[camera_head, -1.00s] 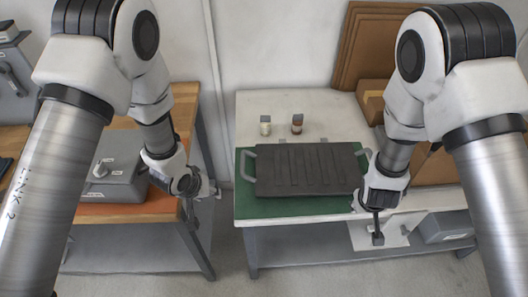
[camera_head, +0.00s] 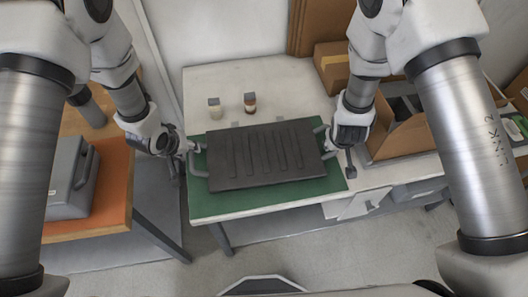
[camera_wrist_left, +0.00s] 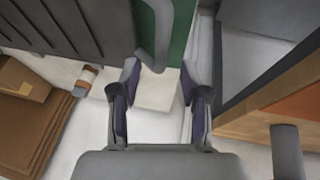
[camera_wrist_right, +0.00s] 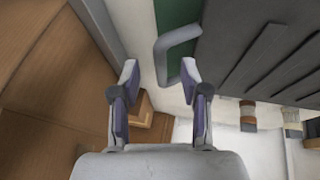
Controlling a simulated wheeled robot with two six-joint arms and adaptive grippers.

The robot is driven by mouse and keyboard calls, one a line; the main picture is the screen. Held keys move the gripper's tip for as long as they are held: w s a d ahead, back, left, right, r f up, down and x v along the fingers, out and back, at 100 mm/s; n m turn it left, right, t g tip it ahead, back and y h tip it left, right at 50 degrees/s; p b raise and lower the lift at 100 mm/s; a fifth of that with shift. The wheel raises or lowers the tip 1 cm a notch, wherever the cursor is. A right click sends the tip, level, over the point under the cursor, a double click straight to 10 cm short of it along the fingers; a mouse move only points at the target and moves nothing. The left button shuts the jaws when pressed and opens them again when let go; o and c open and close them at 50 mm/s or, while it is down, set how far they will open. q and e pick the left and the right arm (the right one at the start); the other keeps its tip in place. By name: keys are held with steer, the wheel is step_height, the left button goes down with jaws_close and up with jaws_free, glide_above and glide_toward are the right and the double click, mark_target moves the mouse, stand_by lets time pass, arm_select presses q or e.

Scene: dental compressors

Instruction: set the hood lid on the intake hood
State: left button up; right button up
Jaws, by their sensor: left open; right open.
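The dark ribbed lid (camera_head: 262,158) lies flat on a green mat (camera_head: 250,199) on the white table, with a grey handle at each short side. My left gripper (camera_head: 190,149) is open beside the left handle (camera_head: 197,166); in the left wrist view that handle (camera_wrist_left: 158,38) reaches toward the gap between the fingertips. My right gripper (camera_head: 334,150) is open beside the right handle; in the right wrist view this handle (camera_wrist_right: 160,60) shows at the gap between the fingers. I cannot tell whether either touches. I cannot clearly identify the intake hood.
A grey box (camera_head: 72,190) with a handle stands on the orange-topped table (camera_head: 117,190) at left, across a gap. Cardboard boxes (camera_head: 400,137) crowd the right side.

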mark_target(191, 152)
arm_select(q)
steer(key=shift+x, duration=2.6)
arm_select(e)
steer(key=shift+x, duration=2.6)
arm_select(q)
jaws_close()
arm_select(e)
steer(key=shift+s, duration=0.1)
jaws_close()
arm_select(q)
steer(key=shift+r, duration=0.1)
arm_select(e)
steer(key=shift+r, duration=0.1)
